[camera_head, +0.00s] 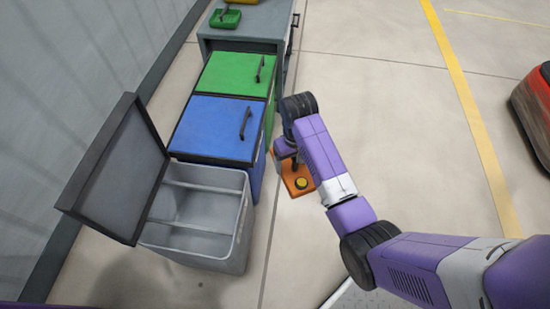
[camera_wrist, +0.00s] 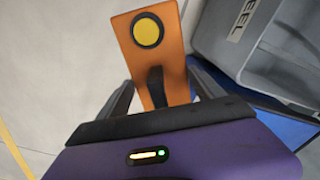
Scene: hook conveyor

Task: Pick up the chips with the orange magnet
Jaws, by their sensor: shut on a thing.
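The orange magnet (camera_wrist: 174,58) is a flat orange block with a round yellow button in a dark ring and a dark handle. My gripper (camera_wrist: 160,95) is shut on its handle in the wrist view. In the head view the orange magnet (camera_head: 295,181) hangs under my gripper (camera_head: 284,150), beside the right side of the blue bin. My arm partly covers it there. I see no chips in either view.
A grey bin (camera_head: 243,215) stands open at the left, its lid tilted back. Blue (camera_head: 209,128) and green (camera_head: 233,74) lidded bins stand behind it, both closed. A grey cabinet (camera_head: 260,20) holds a green tool (camera_head: 226,18). Open floor lies right; a red object (camera_head: 536,105) is at the edge.

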